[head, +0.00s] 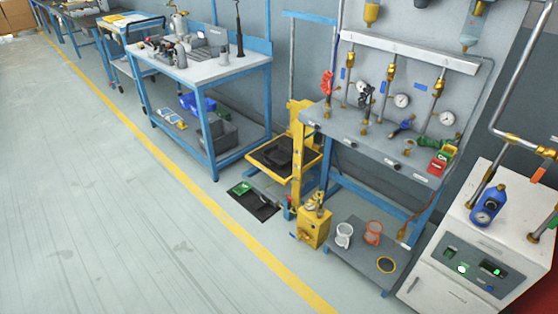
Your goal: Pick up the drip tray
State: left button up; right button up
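A low black tray (263,209), which looks like the drip tray, lies flat on the floor at the foot of the yellow lift stand. A small green piece (241,188) shows at its left end. Another dark, shallow tray-like object (281,153) rests on the yellow platform (262,162) of the lift above; I cannot tell for certain which of the two is the drip tray.
A yellow floor line (205,199) runs past the benches, with wide clear floor left of it. A blue-framed workbench (212,68) stands behind the lift. A grey gauge bench (340,128) and a white cabinet (450,272) stand right. A low grey platform (355,267) holds two cups.

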aim_at(280, 156)
jog(key=i+j+z, duration=0.15)
jog(key=z, duration=0.3)
jog(key=i+j+z, duration=0.3)
jog(key=z, duration=0.15)
jog(key=i, duration=0.05)
